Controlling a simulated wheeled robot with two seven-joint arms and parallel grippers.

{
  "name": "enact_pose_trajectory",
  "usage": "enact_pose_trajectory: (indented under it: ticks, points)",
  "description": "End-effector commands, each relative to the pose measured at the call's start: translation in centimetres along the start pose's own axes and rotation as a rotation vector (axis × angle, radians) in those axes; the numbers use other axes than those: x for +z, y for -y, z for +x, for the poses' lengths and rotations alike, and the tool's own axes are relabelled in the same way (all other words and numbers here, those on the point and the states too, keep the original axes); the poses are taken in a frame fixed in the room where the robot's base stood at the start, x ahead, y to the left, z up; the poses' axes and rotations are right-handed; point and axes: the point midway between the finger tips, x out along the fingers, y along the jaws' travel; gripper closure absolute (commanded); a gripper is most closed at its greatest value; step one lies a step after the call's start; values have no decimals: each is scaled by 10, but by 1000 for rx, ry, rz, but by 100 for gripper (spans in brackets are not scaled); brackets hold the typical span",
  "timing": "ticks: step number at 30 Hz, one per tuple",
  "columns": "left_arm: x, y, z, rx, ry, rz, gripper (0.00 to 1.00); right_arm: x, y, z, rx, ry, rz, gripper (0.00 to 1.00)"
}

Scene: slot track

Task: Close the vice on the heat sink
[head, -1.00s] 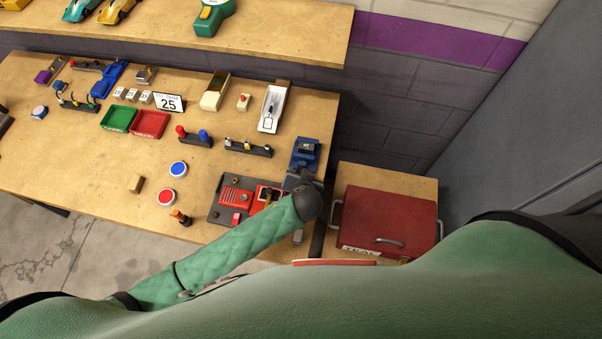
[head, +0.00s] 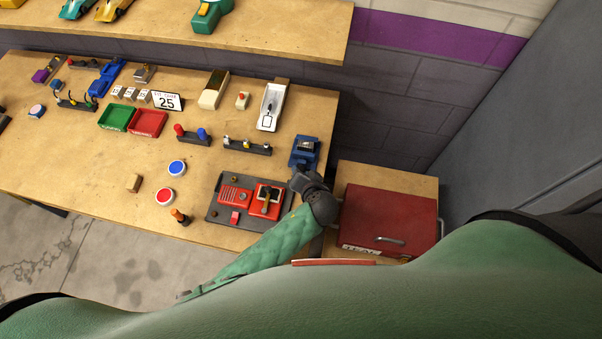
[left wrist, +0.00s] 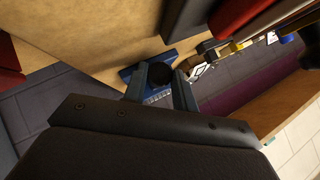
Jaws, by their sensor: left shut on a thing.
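The blue vice (head: 303,153) stands at the right edge of the workbench, with the small grey heat sink (head: 306,145) at its top. I cannot tell whether its jaws touch the heat sink. My left gripper (head: 298,178) is at the near side of the vice. In the left wrist view, my left gripper (left wrist: 163,84) is shut on a round black knob (left wrist: 160,74), with blue vice parts (left wrist: 128,73) beside the fingers. The hand hides the knob in the head view. My right gripper is not in view.
A dark tray with red parts (head: 212,213) lies left of my left forearm. A red toolbox (head: 380,215) stands on a low surface to the right. A black rack (head: 247,148) and a white car body (head: 270,105) are behind and left of the vice.

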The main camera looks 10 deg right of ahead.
Motion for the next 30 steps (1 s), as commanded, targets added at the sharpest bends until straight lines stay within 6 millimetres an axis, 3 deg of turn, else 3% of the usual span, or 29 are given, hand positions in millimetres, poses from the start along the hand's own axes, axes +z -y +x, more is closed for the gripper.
enact_pose_trajectory:
  ticks: [14, 15, 18, 30]
  points:
    - [0, -1, 0, -42, 1, 44, 95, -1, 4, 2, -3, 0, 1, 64]
    - [0, -1, 0, -42, 1, 44, 66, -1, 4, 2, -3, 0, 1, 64]
    - [0, -1, 0, -42, 1, 44, 51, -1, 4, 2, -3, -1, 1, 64]
    - [1, -3, 0, -40, 1, 44, 51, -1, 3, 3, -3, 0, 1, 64]
